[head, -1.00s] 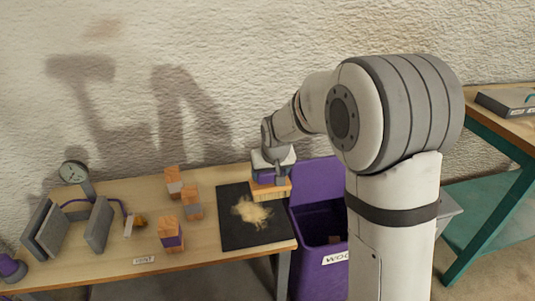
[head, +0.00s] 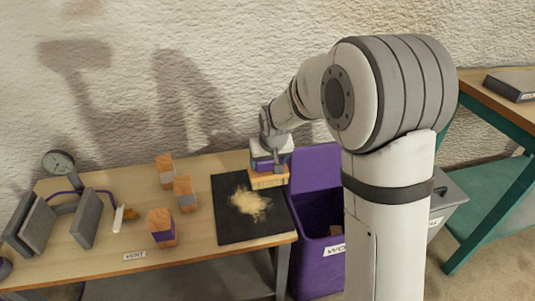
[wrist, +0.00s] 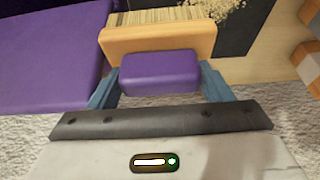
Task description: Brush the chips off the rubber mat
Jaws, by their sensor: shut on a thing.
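The black rubber mat (head: 232,222) lies at the right end of the wooden table. A loose pile of pale chips (head: 250,203) covers its middle; part of the pile shows at the top of the wrist view (wrist: 222,10). My gripper (wrist: 160,76) is shut on the purple grip of a brush (wrist: 158,40) with a wooden body and pale bristles. In the head view the brush (head: 268,180) is at the mat's back right corner, behind the chips. I cannot tell whether the bristles touch the mat.
A purple bin (head: 316,216) stands open beyond the table's right edge. Several wood blocks (head: 184,194) stand left of the mat. Grey plates (head: 90,218) and a dial gauge (head: 58,164) are further left. A second table (head: 485,101) is at right.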

